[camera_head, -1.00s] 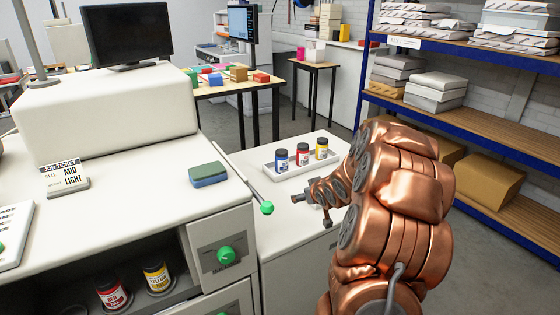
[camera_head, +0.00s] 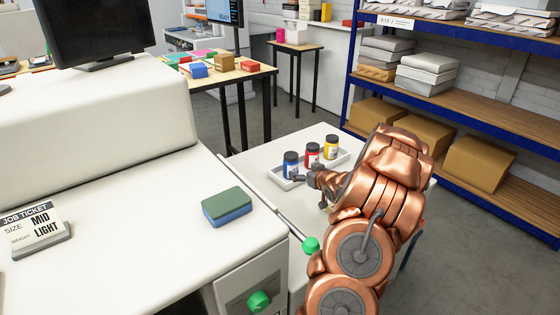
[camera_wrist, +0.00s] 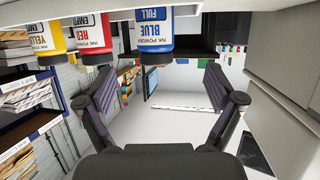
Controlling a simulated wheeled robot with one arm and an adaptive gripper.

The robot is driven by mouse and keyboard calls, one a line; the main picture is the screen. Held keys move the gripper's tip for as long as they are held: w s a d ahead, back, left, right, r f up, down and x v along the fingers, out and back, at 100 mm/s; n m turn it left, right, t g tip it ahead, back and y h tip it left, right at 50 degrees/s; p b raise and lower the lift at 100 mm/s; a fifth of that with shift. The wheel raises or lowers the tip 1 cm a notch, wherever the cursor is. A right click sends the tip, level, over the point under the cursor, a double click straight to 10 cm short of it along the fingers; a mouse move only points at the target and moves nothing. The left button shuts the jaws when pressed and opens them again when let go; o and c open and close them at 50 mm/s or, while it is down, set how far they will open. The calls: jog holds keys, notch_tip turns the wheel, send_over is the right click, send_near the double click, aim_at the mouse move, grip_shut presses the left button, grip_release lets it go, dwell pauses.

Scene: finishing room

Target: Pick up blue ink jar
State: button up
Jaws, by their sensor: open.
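The blue ink jar (camera_head: 290,165) stands upright at the left end of the white tray (camera_head: 343,159), beside the red jar (camera_head: 312,155) and the yellow jar (camera_head: 331,146). The wrist view is upside down; there the blue jar (camera_wrist: 154,38) is labelled BLUE, FULL. My gripper (camera_head: 312,179) is just right of and in front of the blue jar. In the wrist view my gripper (camera_wrist: 157,82) is open and empty, with the blue jar ahead, roughly centred between its fingers. The red jar (camera_wrist: 91,45) is close to the left finger's side.
The tray stands on a white side cabinet (camera_head: 270,165). A rod with a green knob (camera_head: 311,245) is left of my arm. A green-and-blue block (camera_head: 227,207) and a job ticket (camera_head: 36,229) lie on the white counter. Blue shelving (camera_head: 500,180) stands on the right.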

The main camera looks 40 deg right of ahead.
aim_at(294, 164)
jog(key=p+x, duration=0.2)
jog(key=x, duration=0.4)
jog(key=shift+r, duration=0.15)
jog(key=shift+w+d+f, duration=0.2)
jog(key=shift+w+f, duration=0.1)
jog(key=shift+w, duration=0.05)
jog(key=shift+w+d+f+p, duration=0.1)
jog(key=shift+w+d+p, duration=0.4)
jog(key=shift+w+p, duration=0.4)
jog(key=shift+p+x, duration=0.45)
jog(key=shift+x, duration=0.65)
jog(key=shift+w+d+f, duration=0.2)
jog(key=shift+w+f, duration=0.15)
jog(key=shift+w, duration=0.1)
jog(key=shift+c, duration=0.2)
jog(key=c, duration=1.5)
